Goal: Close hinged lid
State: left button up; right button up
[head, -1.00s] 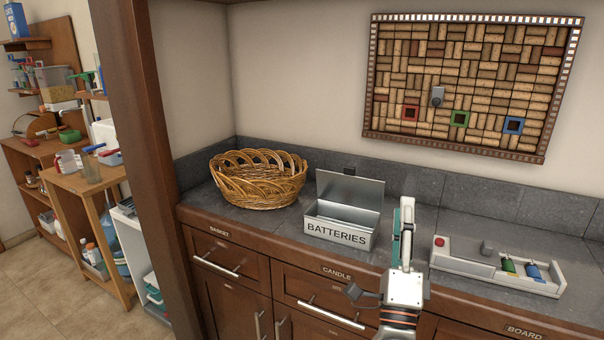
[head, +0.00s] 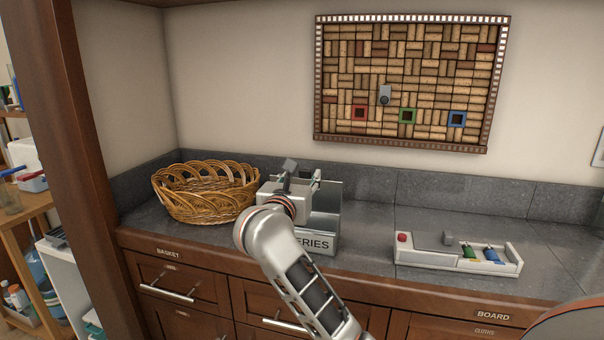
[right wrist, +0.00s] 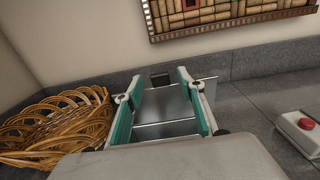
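A grey metal box (head: 322,245) lettered BATTERIES stands on the counter, its label partly covered by my right arm. Its hinged lid (head: 331,194) stands raised at the back; the gripper hides its left part. In the right wrist view the lid (right wrist: 163,104) shows between the fingers as a shiny panel. My right gripper (head: 303,173) is over the box, in front of the lid. The right wrist view shows its two teal-padded fingers (right wrist: 160,84) spread apart with nothing gripped. I cannot tell whether they touch the lid. My left gripper is not in view.
A wicker basket (head: 205,193) stands close on the left of the box. A white tray (head: 458,258) with a red button and small colored items lies to the right, with clear counter between. A cork board (head: 408,80) hangs on the wall behind.

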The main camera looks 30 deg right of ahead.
aim_at(304, 172)
jog(key=shift+x, duration=1.75)
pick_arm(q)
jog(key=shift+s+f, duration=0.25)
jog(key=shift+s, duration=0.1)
